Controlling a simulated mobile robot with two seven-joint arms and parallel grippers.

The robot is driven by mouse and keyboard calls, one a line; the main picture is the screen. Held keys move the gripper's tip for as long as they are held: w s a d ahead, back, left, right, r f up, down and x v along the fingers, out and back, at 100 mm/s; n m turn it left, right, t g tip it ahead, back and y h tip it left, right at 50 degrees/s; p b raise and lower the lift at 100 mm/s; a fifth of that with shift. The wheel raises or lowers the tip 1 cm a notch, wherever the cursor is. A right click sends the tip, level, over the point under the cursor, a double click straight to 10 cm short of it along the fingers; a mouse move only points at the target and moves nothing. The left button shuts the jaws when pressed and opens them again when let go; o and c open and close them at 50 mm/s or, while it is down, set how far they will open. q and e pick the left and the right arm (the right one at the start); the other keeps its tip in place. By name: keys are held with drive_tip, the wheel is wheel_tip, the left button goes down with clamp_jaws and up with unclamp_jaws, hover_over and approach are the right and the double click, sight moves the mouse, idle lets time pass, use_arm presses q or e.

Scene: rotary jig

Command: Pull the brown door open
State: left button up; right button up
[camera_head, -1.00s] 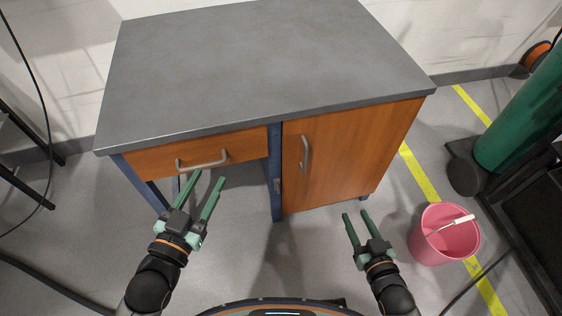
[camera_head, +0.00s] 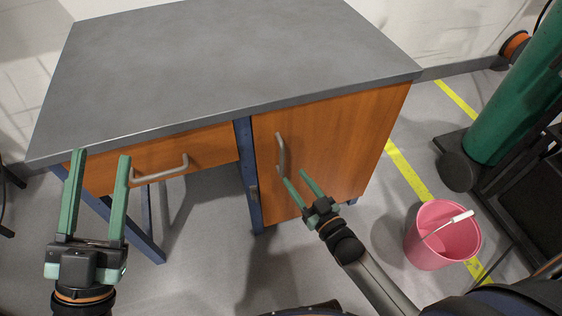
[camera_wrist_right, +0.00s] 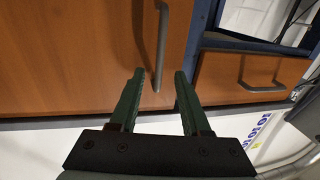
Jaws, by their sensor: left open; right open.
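The brown door (camera_head: 330,145) is closed in the right half of the workbench; it also fills the left of the right wrist view (camera_wrist_right: 70,60). Its grey vertical bar handle (camera_head: 281,154) is near the door's left edge. My right gripper (camera_head: 294,177) is open close to the handle's lower end. In the right wrist view the handle (camera_wrist_right: 161,45) reaches down between the two open green fingers (camera_wrist_right: 158,75), and I see no grip on it. My left gripper (camera_head: 98,160) is open and empty, raised at the left in front of the drawer.
A drawer (camera_head: 160,160) with a grey handle (camera_head: 160,175) is left of the door, under the grey worktop (camera_head: 220,60). A pink bucket (camera_head: 432,245) stands on the floor at the right, near a yellow floor line (camera_head: 408,170). A green cylinder (camera_head: 510,110) stands behind.

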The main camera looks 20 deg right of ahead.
sight(283, 163)
drive_tip(key=x, duration=0.3)
drive_tip(key=shift+b, duration=0.3)
drive_tip(key=b+x, duration=0.1)
drive_tip(key=x, duration=0.2)
drive_tip(key=shift+w+a+f, duration=0.1)
drive_tip(key=shift+w+a, duration=0.05)
drive_tip(key=shift+w, duration=0.2)
use_arm(q)
drive_tip(key=shift+s+d+r+m+h, duration=0.15)
drive_tip(key=shift+s+r+m+h, duration=0.4)
drive_tip(key=shift+s+m+h, duration=0.35)
drive_tip(key=shift+s+d+r+m+h, duration=0.15)
drive_tip(key=shift+s+r+m+h, duration=0.5)
drive_tip(key=shift+h, duration=0.45)
use_arm(e)
drive_tip(key=shift+w+a, duration=0.15)
drive_tip(key=shift+w, duration=0.5)
drive_tip(key=shift+c, duration=0.2)
use_arm(q)
drive_tip(key=shift+f, duration=0.1)
use_arm(e)
clamp_jaws()
